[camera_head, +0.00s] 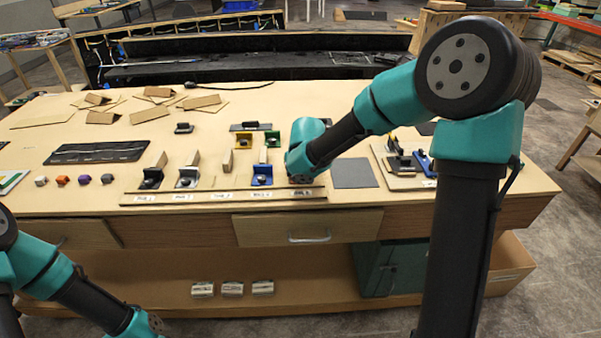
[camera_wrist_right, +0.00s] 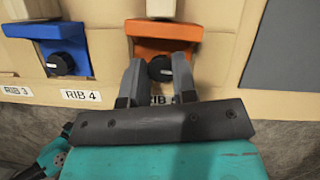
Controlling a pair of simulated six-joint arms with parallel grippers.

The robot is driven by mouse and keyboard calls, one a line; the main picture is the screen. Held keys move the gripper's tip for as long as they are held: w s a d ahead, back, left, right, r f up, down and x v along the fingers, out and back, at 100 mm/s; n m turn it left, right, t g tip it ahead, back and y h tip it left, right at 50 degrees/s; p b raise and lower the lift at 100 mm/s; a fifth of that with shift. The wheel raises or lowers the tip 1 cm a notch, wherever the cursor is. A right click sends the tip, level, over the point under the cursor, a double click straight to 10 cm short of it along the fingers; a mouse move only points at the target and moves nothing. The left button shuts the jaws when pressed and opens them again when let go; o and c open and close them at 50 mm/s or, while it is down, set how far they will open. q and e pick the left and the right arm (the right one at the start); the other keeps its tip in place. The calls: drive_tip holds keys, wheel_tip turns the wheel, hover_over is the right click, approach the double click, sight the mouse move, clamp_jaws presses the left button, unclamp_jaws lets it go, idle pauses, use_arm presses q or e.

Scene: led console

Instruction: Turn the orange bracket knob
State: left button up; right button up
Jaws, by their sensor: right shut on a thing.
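The orange bracket (camera_wrist_right: 165,30) stands at the label strip in the right wrist view, above a label that is partly covered and begins with RIB. Its black round knob (camera_wrist_right: 160,68) sits on its near face. My right gripper (camera_wrist_right: 157,77) has one finger on each side of this knob and is shut on it. In the head view my right wrist (camera_head: 306,148) covers the orange bracket and knob. My left arm (camera_head: 85,297) is low at the left, in front of the table, and its fingers are out of the picture.
The blue bracket (camera_wrist_right: 62,45) with its own black knob stands close to the left, above RIB 4. More brackets line up further left. A grey mat (camera_head: 354,173) lies to the right. Several small coloured pieces (camera_head: 62,181) sit at the table's left.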

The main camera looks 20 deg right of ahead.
drive_tip(key=shift+m, duration=0.4)
drive_tip(key=shift+m+g+h, duration=0.4)
drive_tip(key=shift+m+h, duration=0.6)
drive_tip(key=shift+m, duration=1.3)
drive_tip(key=o, duration=0.7)
drive_tip(key=shift+c, duration=0.2)
drive_tip(key=shift+r, duration=0.1)
drive_tip(key=v, duration=1.7)
drive_tip(key=shift+o, duration=0.3)
drive_tip(key=shift+a+r, duration=0.1)
